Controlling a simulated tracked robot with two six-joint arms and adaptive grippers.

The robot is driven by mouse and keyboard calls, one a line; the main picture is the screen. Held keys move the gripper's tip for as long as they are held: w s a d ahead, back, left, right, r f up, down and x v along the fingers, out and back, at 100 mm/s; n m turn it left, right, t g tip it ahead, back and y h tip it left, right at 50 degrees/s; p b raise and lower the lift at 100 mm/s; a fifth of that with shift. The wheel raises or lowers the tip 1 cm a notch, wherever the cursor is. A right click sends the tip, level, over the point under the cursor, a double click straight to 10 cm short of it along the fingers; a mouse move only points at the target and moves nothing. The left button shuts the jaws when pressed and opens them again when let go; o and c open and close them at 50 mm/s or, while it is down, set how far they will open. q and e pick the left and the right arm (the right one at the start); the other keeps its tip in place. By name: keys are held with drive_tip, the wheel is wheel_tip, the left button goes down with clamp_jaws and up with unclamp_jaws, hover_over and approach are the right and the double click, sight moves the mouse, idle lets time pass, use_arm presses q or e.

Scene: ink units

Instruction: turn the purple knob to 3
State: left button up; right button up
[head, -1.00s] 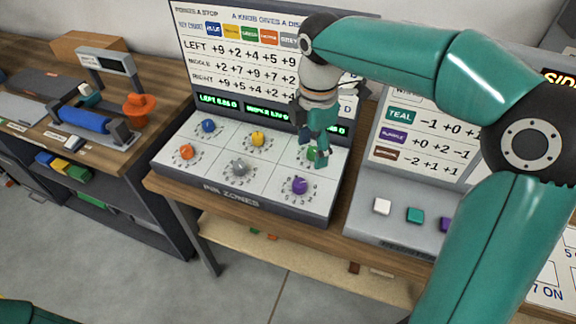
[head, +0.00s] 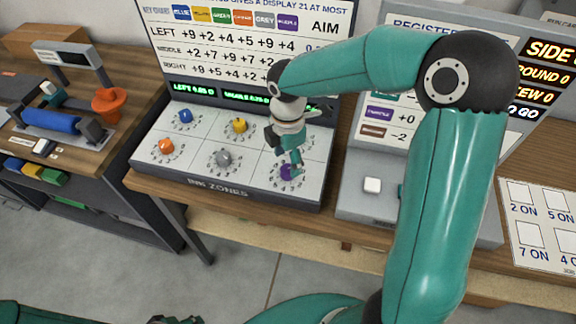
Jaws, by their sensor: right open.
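The purple knob (head: 286,173) is at the front right of the sloped knob panel (head: 195,181). Its dial numbers are too small to read and its pointer is partly hidden. My right gripper (head: 291,166) points down over the purple knob, with its fingertips at the knob and covering part of it. It is open; I cannot tell whether the fingers touch the knob.
Blue (head: 185,116), yellow (head: 239,125), orange (head: 166,146) and grey (head: 222,158) knobs share the panel. The green knob is hidden behind my right gripper. A register box with a white button (head: 372,185) stands to the right, partly behind my right arm.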

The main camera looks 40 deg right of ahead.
sight(287, 169)
drive_tip(key=shift+f, duration=2.05)
drive_tip(key=c, duration=1.2)
